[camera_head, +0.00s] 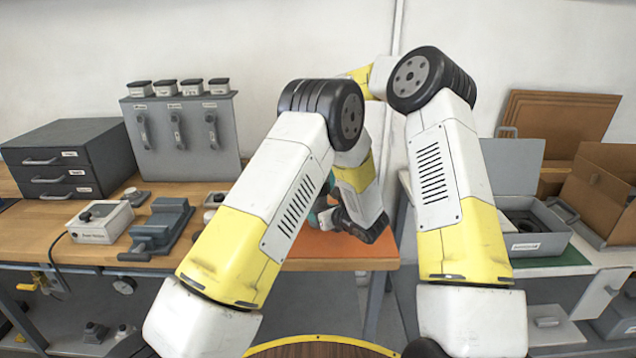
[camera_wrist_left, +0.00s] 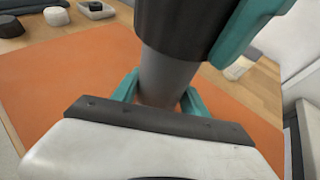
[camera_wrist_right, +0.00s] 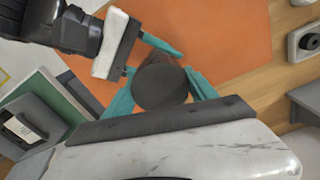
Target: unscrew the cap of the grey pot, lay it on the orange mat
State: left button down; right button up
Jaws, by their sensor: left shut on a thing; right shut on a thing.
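The grey pot (camera_wrist_left: 165,78) stands above the orange mat (camera_wrist_left: 60,85), its lower end hidden by my left gripper (camera_wrist_left: 160,95). The left gripper's teal fingers are shut around the pot's body. The wide black cap (camera_wrist_left: 180,28) is on top of the pot; whether it is still threaded cannot be told. In the right wrist view the cap's round dark top (camera_wrist_right: 160,86) sits between the teal fingers of my right gripper (camera_wrist_right: 163,90), which is shut on it. In the head view my arms hide the pot and cap; part of the mat (camera_head: 320,247) shows.
A grey vise-like block (camera_head: 160,225) and a white box with a knob (camera_head: 100,222) stand left of the mat. A dark drawer unit (camera_head: 65,160) is farther left. A grey open case (camera_head: 525,230) stands on the right bench. Much of the mat is bare.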

jog(key=n, duration=0.8)
jog(key=shift+n, duration=0.4)
jog(key=n, duration=0.6)
jog(key=shift+r, duration=0.1)
jog(key=n, duration=0.6)
jog(key=shift+w+d+n, duration=0.1)
jog(key=shift+n, duration=0.3)
jog(key=n, duration=0.6)
jog(key=shift+n, duration=0.3)
jog(key=shift+r, duration=0.15)
jog(key=shift+r, duration=1)
